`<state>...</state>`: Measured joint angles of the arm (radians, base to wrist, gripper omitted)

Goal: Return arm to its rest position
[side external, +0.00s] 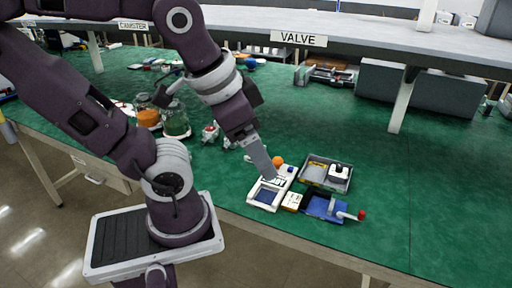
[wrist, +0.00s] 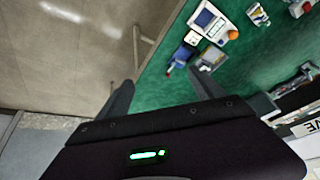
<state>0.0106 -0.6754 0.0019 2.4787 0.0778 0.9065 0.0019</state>
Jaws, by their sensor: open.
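My gripper (side external: 268,174) hangs over the front part of the green bench, above a white device with a blue screen (side external: 264,196) in the side view. In the wrist view my gripper (wrist: 165,88) shows two dark fingers spread wide apart, with nothing between them. That view is tilted, with the bench edge running diagonally and the floor filling the left. In the side view one finger mostly hides the other. The white device (wrist: 207,19) is beyond the fingertips in the wrist view; I see no contact with it.
A grey tray (side external: 313,179) and a blue tray with a red-tipped lever (side external: 361,215) sit right of the device. An orange ball (side external: 278,161) is behind it. Glass canisters (side external: 176,124) stand left. An overhead shelf (side external: 350,48) spans the back. The bench's right side is clear.

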